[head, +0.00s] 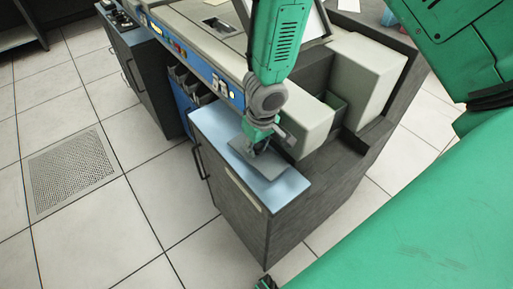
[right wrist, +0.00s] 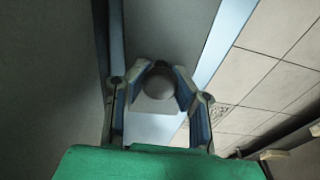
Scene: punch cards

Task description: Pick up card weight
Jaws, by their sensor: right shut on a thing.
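The card weight (head: 270,166) is a flat grey plate over the pale blue top of a dark cabinet, at the middle of the head view. In the right wrist view its rounded knob (right wrist: 158,84) sits between my fingers, with grey plate beyond. My right gripper (head: 261,146) points down on it from above and is shut on the knob; it also shows in the right wrist view (right wrist: 157,90). I cannot tell whether the plate touches the cabinet top. The gripper hides part of the plate.
The pale blue cabinet top (head: 213,122) is narrow, with a drop to the tiled floor (head: 110,205) on its left. Pale machine blocks (head: 365,75) rise close on the right. A console with a blue button strip (head: 190,62) stands behind.

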